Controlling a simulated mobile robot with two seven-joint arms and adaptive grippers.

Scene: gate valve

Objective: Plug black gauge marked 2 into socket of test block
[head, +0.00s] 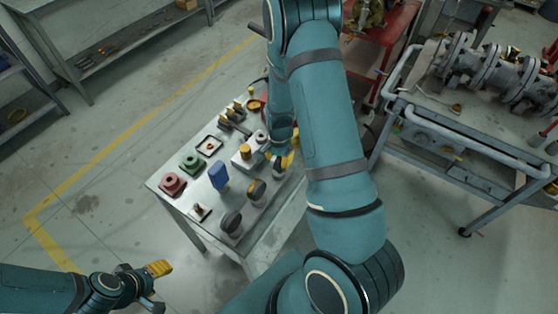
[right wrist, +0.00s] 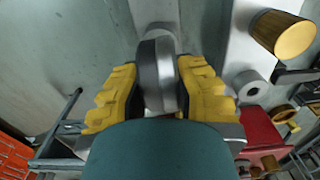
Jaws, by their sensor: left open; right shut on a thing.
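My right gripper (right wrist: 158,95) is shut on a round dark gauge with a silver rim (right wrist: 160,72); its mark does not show. In the head view my right gripper (head: 287,158) is partly hidden by my arm, and the held gauge (head: 279,167) is at the table's right side. The pale test block (head: 240,164) with a yellow cap (head: 245,151) is just left of it. In the right wrist view the yellow cap (right wrist: 283,35) and a grey ring-shaped fitting (right wrist: 250,87) are right of the gauge. My left gripper (head: 158,284) is open and empty, off the table.
Two other dark gauges (head: 231,222) (head: 256,190) stand at the table's front. A blue object (head: 218,176), a green piece (head: 192,162) and a red piece (head: 172,184) stand left of the block. A valve cart (head: 440,130) is at right.

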